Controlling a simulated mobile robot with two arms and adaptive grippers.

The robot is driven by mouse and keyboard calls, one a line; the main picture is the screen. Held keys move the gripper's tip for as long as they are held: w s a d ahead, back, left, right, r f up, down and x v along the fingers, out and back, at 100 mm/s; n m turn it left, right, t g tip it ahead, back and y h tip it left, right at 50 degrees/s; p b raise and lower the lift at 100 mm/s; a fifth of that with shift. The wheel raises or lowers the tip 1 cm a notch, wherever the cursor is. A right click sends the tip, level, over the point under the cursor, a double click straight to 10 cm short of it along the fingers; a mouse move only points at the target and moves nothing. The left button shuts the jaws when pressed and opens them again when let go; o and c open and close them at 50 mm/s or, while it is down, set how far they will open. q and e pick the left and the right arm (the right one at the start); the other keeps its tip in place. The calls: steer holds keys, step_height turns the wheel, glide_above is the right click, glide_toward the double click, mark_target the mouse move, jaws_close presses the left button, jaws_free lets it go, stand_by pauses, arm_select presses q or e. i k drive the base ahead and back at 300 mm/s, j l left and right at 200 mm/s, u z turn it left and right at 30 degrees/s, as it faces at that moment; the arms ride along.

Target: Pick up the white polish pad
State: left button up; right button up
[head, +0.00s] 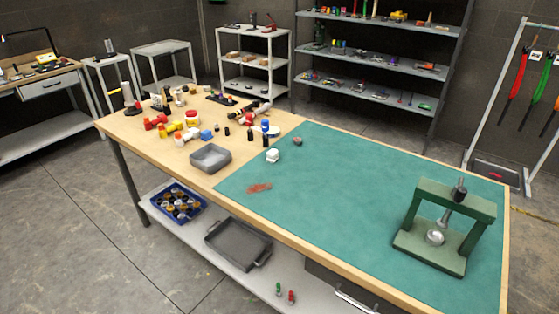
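A small white rounded object (272,156) stands on the teal mat near its left edge; it may be the white polish pad, but it is too small to tell. A flat white disc with a blue edge (273,131) lies a little behind it, partly hidden by a small dark bottle and a blue-topped item. Neither of my grippers is in view, and nothing touches the white object.
The teal mat (350,190) is mostly bare. A green press (445,225) stands at its right, a grey tray (211,158) left of the mat. Many small tools and bottles crowd the wooden left end. A blue crate (160,203) and dark tray (262,258) sit on the lower shelf.

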mark_target(273, 155)
steer(key=i+j+z, duration=0.15)
steer(key=z, duration=0.3)
steer(key=i+j+z, duration=0.15)
steer(key=j+z, duration=0.25)
steer(key=l, duration=0.1)
